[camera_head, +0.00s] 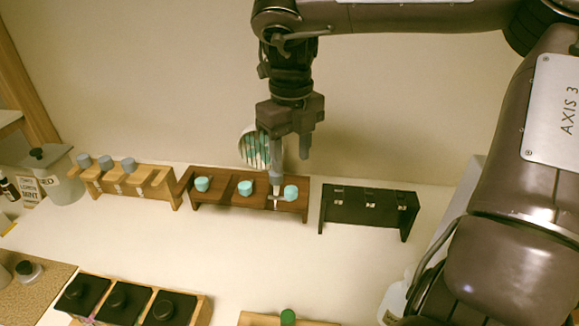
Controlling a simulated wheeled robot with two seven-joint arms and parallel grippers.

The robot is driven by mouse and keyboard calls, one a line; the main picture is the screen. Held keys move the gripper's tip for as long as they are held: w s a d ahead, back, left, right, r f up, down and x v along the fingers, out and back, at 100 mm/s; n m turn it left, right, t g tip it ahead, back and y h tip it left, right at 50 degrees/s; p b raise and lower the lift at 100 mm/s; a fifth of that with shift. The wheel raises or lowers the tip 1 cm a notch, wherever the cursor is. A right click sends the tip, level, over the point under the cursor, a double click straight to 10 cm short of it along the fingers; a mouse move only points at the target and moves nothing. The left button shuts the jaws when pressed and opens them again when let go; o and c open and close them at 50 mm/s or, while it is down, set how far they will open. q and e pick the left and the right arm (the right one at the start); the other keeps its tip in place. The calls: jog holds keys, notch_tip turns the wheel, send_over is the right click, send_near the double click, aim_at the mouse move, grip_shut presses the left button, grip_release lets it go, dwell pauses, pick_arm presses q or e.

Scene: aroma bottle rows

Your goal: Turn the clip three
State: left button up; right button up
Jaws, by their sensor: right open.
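My right gripper (290,168) comes down from above over the dark brown wooden rack (215,199). It is open, with its two fingers apart. The tip of its left finger is close to a small metal clip (275,203) on the rack, between the middle and right teal caps; I cannot tell whether they touch. The rack holds three teal caps: left (202,184), middle (245,187) and right (291,192). Other clips on this rack are too small to make out. My left gripper is not in view.
A black rack (350,212) with small metal clips stands right of the brown one. A light wooden rack (157,190) with grey caps stands left. A white striped round object (250,150) is behind the gripper. Black-topped boxes (125,299) stand in front; the middle counter is clear.

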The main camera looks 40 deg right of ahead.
aim_at(291, 189)
jog(key=f, duration=0.7)
jog(key=shift+s+a, duration=0.15)
jog(key=shift+s, duration=0.05)
jog(key=c, duration=1)
